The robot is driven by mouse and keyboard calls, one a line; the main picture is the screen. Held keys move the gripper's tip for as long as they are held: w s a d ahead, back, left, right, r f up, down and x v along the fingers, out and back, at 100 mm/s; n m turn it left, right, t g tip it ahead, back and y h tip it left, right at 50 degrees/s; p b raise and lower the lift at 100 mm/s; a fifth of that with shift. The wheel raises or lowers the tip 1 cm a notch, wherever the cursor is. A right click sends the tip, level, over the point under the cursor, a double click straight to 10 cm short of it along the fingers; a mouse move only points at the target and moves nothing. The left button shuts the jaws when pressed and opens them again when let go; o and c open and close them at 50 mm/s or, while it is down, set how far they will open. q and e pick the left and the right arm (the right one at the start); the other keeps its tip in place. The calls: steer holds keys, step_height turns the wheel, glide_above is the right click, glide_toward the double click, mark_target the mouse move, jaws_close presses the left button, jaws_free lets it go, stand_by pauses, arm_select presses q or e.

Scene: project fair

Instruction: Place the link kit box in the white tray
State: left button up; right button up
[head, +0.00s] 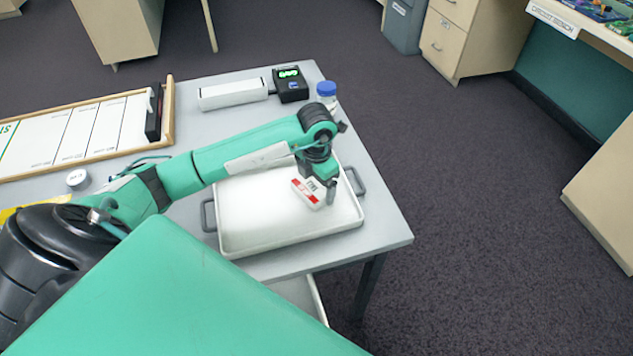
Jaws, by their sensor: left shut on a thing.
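The white tray (262,228) lies on the grey table near its right end, with a dark handle at each side. My left gripper (322,186) is over the right part of the tray, pointing down. It is shut on a small white box with red markings, the link kit box (305,193). The box is tilted in the view and appears over the tray floor; I cannot tell whether it touches the floor. The gripper hides part of the box. My left arm crosses above the back left of the tray. My right gripper is not in view.
A blue-capped bottle (327,95), a black device with a green display (290,85) and a long white block (232,93) stand behind the tray. A wood-framed whiteboard (85,130) and a small round container (78,179) are at left. The left part of the tray is clear.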

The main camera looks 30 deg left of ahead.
mark_target(317, 183)
arm_select(q)
steer(key=o, duration=0.8)
steer(key=shift+o, duration=0.2)
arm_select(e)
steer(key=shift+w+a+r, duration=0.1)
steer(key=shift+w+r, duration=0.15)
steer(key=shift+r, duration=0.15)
arm_select(q)
steer(key=shift+r, duration=0.1)
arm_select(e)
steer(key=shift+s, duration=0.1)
arm_select(q)
step_height(317, 183, up, 4)
steer(key=shift+w, duration=0.1)
step_height(317, 183, up, 8)
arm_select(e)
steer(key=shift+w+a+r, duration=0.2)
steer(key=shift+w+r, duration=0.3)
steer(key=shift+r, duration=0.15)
